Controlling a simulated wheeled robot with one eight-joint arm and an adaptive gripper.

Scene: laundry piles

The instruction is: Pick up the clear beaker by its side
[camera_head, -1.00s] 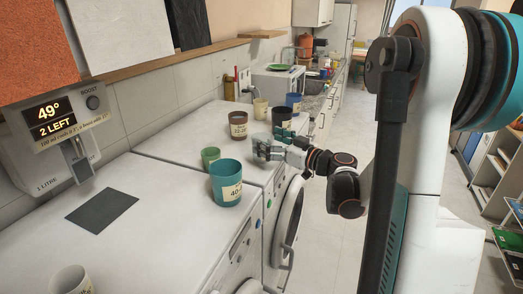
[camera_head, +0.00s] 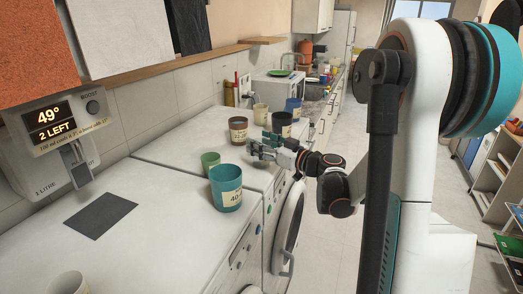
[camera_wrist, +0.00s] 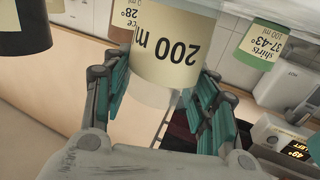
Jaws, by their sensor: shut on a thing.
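The clear beaker (camera_wrist: 152,94) is between my gripper's teal fingers in the wrist view. It has a cream label reading "200 m", with the rest cut off by its curve. My gripper (camera_wrist: 163,78) is shut on the beaker's sides, one finger on each side. In the head view my gripper (camera_head: 262,147) is over the far white machine top, right of the green cup and in front of the dark cup. The beaker is hard to make out there, so I cannot tell if its base touches the surface.
A teal cup (camera_head: 226,190) and a green cup (camera_head: 210,161) stand nearer. A brown cup (camera_head: 238,130) and a dark cup (camera_head: 281,124) stand close behind my gripper. A cream cup (camera_head: 261,113) and a blue cup (camera_head: 293,106) are farther back. The near machine top (camera_head: 150,240) is mostly clear.

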